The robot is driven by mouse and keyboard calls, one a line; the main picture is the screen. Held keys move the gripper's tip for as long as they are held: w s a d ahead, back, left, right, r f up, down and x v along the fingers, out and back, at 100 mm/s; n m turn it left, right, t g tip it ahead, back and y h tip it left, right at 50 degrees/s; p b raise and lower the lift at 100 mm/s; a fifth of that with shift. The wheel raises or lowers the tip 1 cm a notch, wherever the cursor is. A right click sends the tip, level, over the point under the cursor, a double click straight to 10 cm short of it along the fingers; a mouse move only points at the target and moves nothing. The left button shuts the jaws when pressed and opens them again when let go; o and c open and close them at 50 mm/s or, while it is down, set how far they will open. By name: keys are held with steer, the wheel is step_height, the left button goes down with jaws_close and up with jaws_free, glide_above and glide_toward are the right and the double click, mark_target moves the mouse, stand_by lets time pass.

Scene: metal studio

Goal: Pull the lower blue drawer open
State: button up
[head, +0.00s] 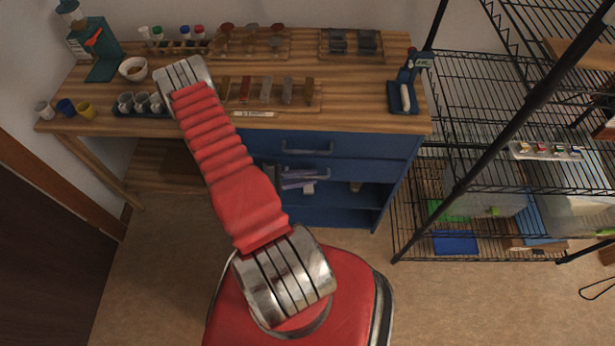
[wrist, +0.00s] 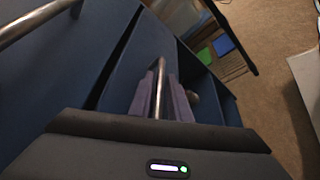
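The lower blue drawer (head: 345,172) is in the cabinet under the wooden bench in the head view; its front looks about flush, and I see no clear gap. Its metal handle (wrist: 160,82) runs between the two purple fingers of my gripper (wrist: 162,97) in the wrist view. The fingers stand apart, one on each side of the bar; I cannot tell whether they touch it. My gripper also shows at the drawer front in the head view (head: 297,182), partly hidden by my red arm. The upper drawer (head: 375,145) is shut above, with its own handle (head: 306,149).
The bench top (head: 360,117) overhangs the drawers and carries racks, cups and small blocks. An open blue shelf (head: 335,215) lies below the drawer. A black wire rack (head: 470,190) stands close on the right. Floor (head: 150,260) is clear at the front left.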

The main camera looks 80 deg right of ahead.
steer(key=shift+c, duration=0.4)
jaws_close()
steer(key=shift+f, duration=0.1)
